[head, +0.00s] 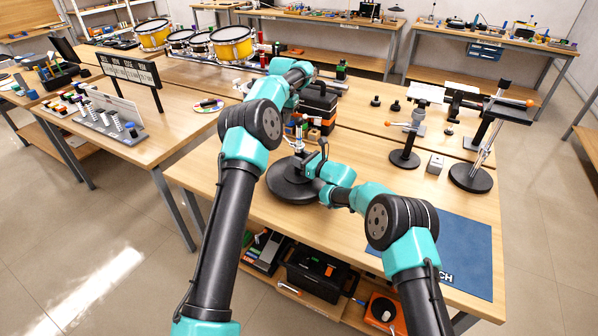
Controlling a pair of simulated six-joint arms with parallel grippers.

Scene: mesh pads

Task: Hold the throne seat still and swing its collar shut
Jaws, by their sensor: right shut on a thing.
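The throne seat (287,190) is a round black disc lying flat on the wooden table, with a small upright fitting at its middle. The collar is small and partly hidden by the grippers, so I cannot tell how far it stands open. My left gripper (298,143) points down from above at the fitting; its fingers are too small to read. My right gripper (313,163) reaches in low from the right, over the seat's right side, and is shut on the throne seat near its middle. Its exact grip point is hidden.
Behind the seat is a black and orange toolbox (320,108). To the right are black round-based stands (404,158), (471,177), a small metal block (435,164) and a blue mat (455,250). Table front left of the seat is clear.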

